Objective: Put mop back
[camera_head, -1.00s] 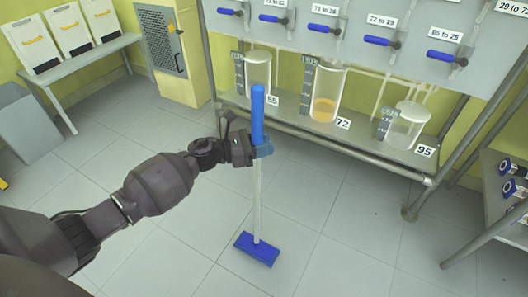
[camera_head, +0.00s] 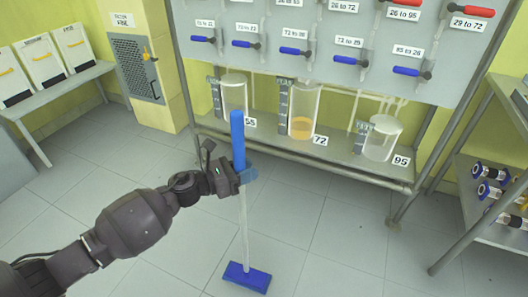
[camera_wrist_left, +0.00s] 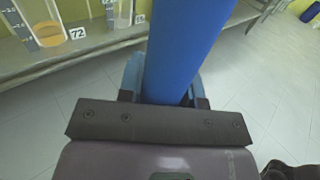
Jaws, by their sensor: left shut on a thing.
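The mop has a blue handle grip (camera_head: 238,140), a pale shaft and a flat blue head (camera_head: 247,277). It stands nearly upright, with its head at the floor in the head view; I cannot tell whether it touches. My left gripper (camera_head: 246,175) is shut on the mop, around the lower end of the blue grip. In the left wrist view the blue grip (camera_wrist_left: 185,45) rises between the fingers (camera_wrist_left: 165,80).
A metal rack (camera_head: 265,151) with glass vessels, including one with orange liquid (camera_head: 303,112), stands behind the mop. A yellow cabinet (camera_head: 170,97) and a bench (camera_head: 75,80) are at left. A shelf unit (camera_head: 480,215) is at right. Floor around the mop is clear.

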